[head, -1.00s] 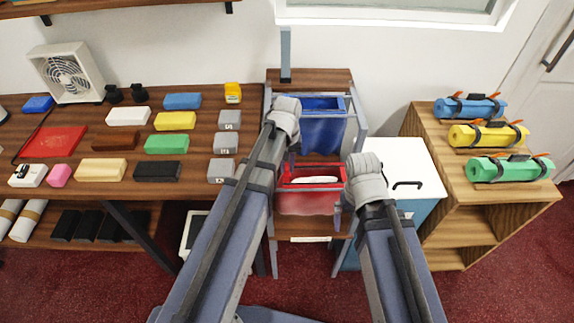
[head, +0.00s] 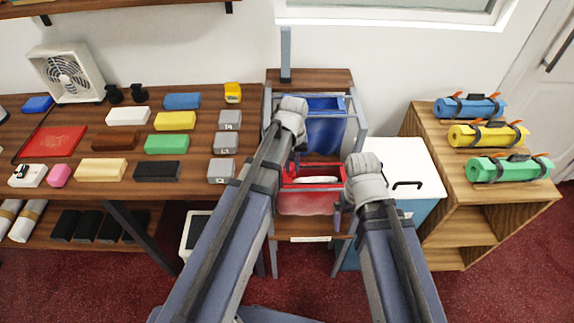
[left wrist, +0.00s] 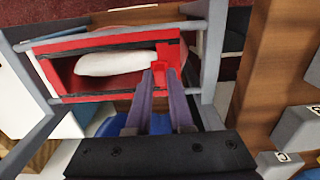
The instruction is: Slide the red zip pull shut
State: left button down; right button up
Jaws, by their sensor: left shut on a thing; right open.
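The red bag (head: 310,203) hangs in a grey frame, its mouth wide open and a white thing (head: 315,181) inside. In the left wrist view the open mouth has a red rim (left wrist: 105,42) around the white thing (left wrist: 115,64). My left gripper (head: 291,170) is at the left end of the bag's mouth. In the left wrist view its purple fingers (left wrist: 159,76) are shut on the small red zip pull (left wrist: 160,71) at one end of the mouth. The fingers partly hide the pull. My right gripper (head: 343,215) is open and empty, near the bag's right front side.
A blue bag (head: 324,134) hangs behind the red one. Grey frame rails (head: 357,105) stand close around both. A white-topped cabinet (head: 412,165) stands to the right, a wooden counter (head: 80,105) with coloured blocks to the left.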

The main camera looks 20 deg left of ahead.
pick_arm(q)
jog(key=w+d, duration=0.1)
jog(key=d, duration=0.4)
jog(key=w+d, duration=0.2)
jog(key=d, duration=0.3)
jog(key=w+d, duration=0.1)
jog(key=d, duration=0.4)
jog(key=shift+w+d, duration=0.25)
jog(key=shift+d, duration=0.15)
jog(key=c, duration=0.8)
grip_release()
jog(key=shift+d, duration=0.15)
jog(key=shift+r, duration=0.1)
notch_tip(320, 180, up, 8)
jog(key=p, duration=0.7)
jog(key=shift+f+p, duration=0.2)
jog(key=shift+p, duration=0.2)
